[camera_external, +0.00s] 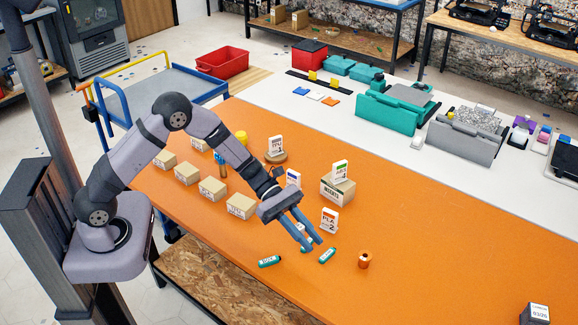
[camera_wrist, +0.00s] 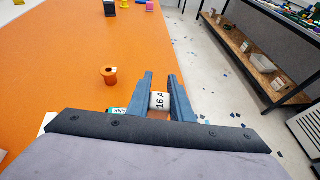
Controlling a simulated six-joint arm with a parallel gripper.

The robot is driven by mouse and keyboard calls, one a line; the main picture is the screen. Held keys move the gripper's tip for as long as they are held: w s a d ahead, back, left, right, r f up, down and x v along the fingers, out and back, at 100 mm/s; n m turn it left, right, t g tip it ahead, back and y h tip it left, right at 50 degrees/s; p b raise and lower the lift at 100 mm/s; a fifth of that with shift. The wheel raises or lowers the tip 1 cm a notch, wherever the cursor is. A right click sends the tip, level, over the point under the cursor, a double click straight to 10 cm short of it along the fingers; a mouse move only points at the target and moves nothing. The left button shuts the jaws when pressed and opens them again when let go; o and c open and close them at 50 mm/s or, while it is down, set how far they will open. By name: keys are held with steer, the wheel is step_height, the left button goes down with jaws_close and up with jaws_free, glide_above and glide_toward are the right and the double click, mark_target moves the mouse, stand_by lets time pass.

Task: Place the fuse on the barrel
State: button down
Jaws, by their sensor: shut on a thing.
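The fuse (camera_wrist: 158,101), a pale piece marked "16 A", is between my two blue fingers in the wrist view. My gripper (camera_wrist: 164,80) is shut on it. In the external view my gripper (camera_external: 312,244) points down over the orange table's near side, and the fuse is hard to make out there. The small orange-brown round thing that looks like the barrel (camera_external: 364,260) stands upright on the table, right of my gripper and apart from it. In the wrist view this barrel (camera_wrist: 109,76) is ahead and left of the fingers, with a dark opening on top.
Teal labelled cylinders (camera_external: 269,261) (camera_external: 327,255) lie near my gripper. Cardboard boxes (camera_external: 241,206) and label stands (camera_external: 329,219) stand behind it. A dark block (camera_external: 535,313) is at the far right. The orange table (camera_external: 440,260) is clear right of the barrel.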

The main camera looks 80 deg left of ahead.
steer(key=s+a+f+n+t+y+b, duration=0.1)
steer(key=a+f+n+t+y+b, duration=0.15)
steer(key=a, duration=1.25)
steer(key=s+a+r+n+y+b, duration=0.1)
steer(key=s+a+r+n+y, duration=0.2)
steer(key=a, duration=1.3)
steer(key=s+a+r+n+y+b, duration=0.1)
steer(key=s+a+r+n+y, duration=0.2)
steer(key=a, duration=1.4)
steer(key=s+a+r+n+y+b, duration=0.1)
steer(key=s+a+r+n+y, duration=0.2)
steer(key=s+a+n+y, duration=0.3)
steer(key=a+n+y, duration=0.5)
steer(key=a+y, duration=0.1)
steer(key=a, duration=0.4)
steer(key=shift+s+a+g, duration=0.3)
steer(key=shift+s+g, duration=0.05)
steer(key=shift+s, duration=0.05)
steer(key=shift+f, duration=0.15)
steer(key=shift+f+b, duration=1.05)
steer(key=shift+f, duration=3.85)
steer(key=shift+f, duration=0.2)
